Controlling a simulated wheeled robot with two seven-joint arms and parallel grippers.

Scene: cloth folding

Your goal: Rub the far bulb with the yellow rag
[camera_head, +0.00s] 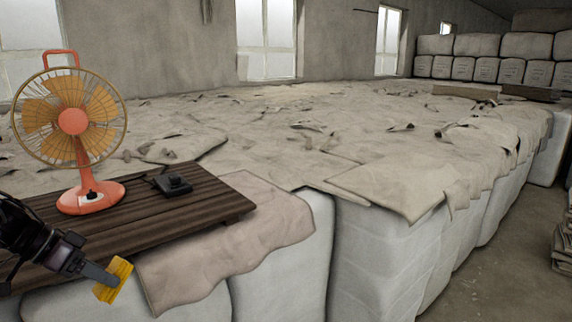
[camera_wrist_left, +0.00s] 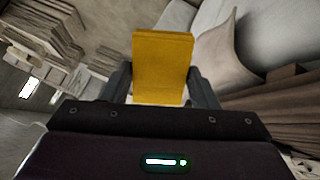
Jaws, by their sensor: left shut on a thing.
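My left gripper (camera_head: 105,277) comes in at the lower left of the head view and is shut on the yellow rag (camera_head: 117,274). The rag is a small folded yellow piece, held in front of the board's near edge. In the left wrist view the rag (camera_wrist_left: 162,68) stands between the two dark fingers. No bulb is recognisable in either view. My right gripper is not in view.
An orange fan (camera_head: 73,122) and a small black device (camera_head: 173,184) stand on a dark slatted board (camera_head: 222,200). Brown cloth (camera_head: 250,232) lies under the board over white bales (camera_head: 365,262). Bare floor (camera_head: 500,255) shows at the right.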

